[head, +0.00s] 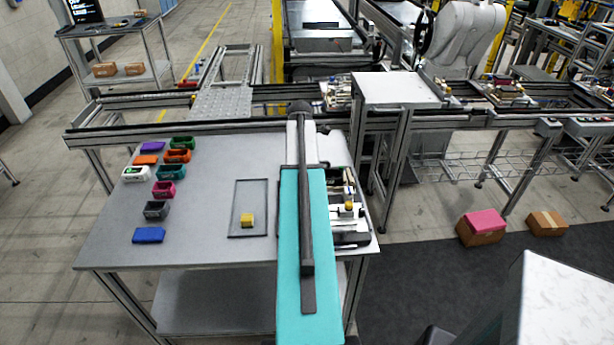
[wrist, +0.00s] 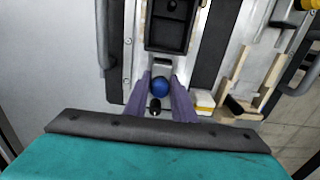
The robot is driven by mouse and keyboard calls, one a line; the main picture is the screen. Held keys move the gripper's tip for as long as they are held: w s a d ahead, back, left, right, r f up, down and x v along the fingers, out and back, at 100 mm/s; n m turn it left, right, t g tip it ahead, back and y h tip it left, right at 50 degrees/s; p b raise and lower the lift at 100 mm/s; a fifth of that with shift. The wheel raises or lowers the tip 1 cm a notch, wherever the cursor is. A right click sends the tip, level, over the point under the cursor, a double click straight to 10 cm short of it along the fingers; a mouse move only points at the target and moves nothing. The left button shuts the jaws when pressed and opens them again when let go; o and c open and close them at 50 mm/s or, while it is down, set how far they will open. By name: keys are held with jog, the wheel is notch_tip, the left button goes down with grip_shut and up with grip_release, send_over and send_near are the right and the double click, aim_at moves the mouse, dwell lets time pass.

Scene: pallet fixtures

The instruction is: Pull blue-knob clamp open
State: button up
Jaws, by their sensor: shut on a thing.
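The blue knob (wrist: 161,86) of the clamp shows in the middle of the wrist view, between the two purple fingers of my gripper (wrist: 162,98). My gripper is shut on the knob. The knob sits just below a dark rectangular recess (wrist: 169,30) of the pallet fixture. In the head view my teal arm covers the knob and my gripper. Part of the fixture (head: 350,225) shows just right of the arm there.
The grey table (head: 100,225) carries several coloured bins on its left, such as a blue one (head: 148,235). A conveyor rail (head: 200,127) runs behind the table.

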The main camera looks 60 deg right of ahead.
jog(key=shift+w+a, duration=0.45)
jog(key=shift+w, duration=0.05)
jog(key=o, duration=0.8)
jog(key=shift+r, duration=0.1)
jog(key=shift+r+p, duration=2.35)
jog(key=shift+r, duration=1.55)
